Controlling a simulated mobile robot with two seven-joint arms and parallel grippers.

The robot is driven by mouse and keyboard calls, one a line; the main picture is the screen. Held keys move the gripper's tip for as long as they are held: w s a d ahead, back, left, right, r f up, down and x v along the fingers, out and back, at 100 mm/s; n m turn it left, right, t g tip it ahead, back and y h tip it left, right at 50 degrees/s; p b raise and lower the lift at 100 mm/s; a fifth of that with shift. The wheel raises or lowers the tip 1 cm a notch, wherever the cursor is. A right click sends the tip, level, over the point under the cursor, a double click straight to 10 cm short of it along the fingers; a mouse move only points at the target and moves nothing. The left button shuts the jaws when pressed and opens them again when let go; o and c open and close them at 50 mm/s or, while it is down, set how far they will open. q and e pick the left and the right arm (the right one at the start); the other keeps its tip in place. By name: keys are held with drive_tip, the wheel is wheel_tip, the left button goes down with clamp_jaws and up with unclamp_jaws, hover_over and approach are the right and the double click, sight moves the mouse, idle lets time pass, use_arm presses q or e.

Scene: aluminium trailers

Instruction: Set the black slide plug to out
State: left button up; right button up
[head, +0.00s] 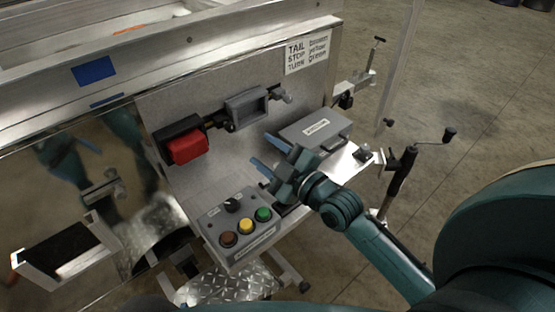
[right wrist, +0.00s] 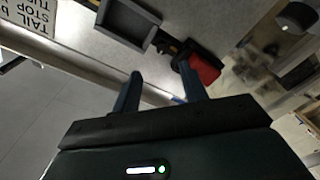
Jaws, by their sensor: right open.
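A black plug-like housing with a red front block (head: 187,148) sits on the grey panel, left of an open grey housing (head: 246,106). A short black and brassy piece (head: 218,124) lies between them; I cannot tell for sure which black part is the slide plug. The right wrist view also shows the red block (right wrist: 203,68) and the grey housing (right wrist: 128,24). My right gripper (head: 266,154) is open and empty, with its fingers pointing toward the panel, right of the red block and below the grey housing, apart from both. It also shows in the right wrist view (right wrist: 162,76). My left gripper is out of view.
A grey control box (head: 238,228) with a black knob and brown, yellow and green buttons stands below my right gripper. A grey labelled box (head: 315,132) is just right of it. A crank jack (head: 405,170) stands further right. Open concrete floor lies beyond.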

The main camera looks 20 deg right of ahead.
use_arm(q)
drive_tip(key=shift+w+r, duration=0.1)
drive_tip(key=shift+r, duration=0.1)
use_arm(e)
drive_tip(key=shift+v, duration=1.7)
use_arm(q)
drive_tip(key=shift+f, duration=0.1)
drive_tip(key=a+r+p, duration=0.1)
drive_tip(key=p, duration=0.2)
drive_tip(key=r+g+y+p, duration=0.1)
drive_tip(key=p, duration=0.3)
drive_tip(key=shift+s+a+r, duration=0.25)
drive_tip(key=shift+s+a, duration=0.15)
use_arm(e)
drive_tip(key=s+a+f+m+g+h, duration=0.1)
drive_tip(key=s+a+f+m+g, duration=0.2)
drive_tip(key=s+f, duration=0.3)
drive_tip(key=s+a+f+m+g+h, duration=0.1)
drive_tip(key=s+a+f+m+g, duration=0.2)
drive_tip(key=s+f+m, duration=0.3)
drive_tip(key=shift+s+m+g, duration=0.3)
drive_tip(key=shift+s, duration=0.85)
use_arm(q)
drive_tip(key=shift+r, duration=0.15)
use_arm(e)
drive_tip(key=shift+f, duration=0.1)
